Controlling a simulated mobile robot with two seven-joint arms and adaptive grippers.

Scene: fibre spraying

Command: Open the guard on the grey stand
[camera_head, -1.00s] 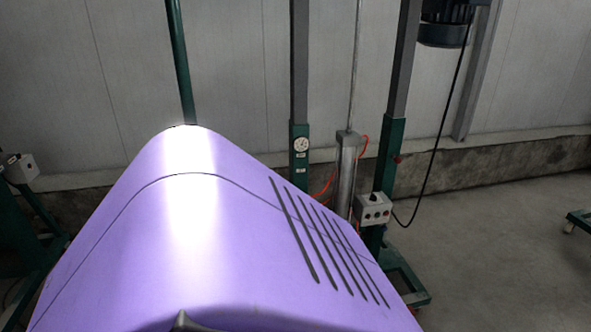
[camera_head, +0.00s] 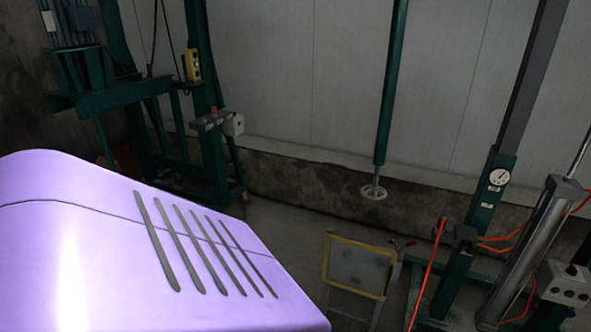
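A panel with a yellow frame (camera_head: 325,262) and a dull greyish pane stands low at bottom centre right. It looks like the guard, with grey legs of a stand (camera_head: 376,318) below it. The stand's lower part is cut off by the picture edge. I cannot tell whether the guard is open or shut. Neither of my grippers is in view.
My purple slotted cover hides the lower left. A green frame (camera_head: 215,165) stands at back left. A green post with gauge (camera_head: 499,177), a grey cylinder (camera_head: 527,250) and control box (camera_head: 567,283) stand right.

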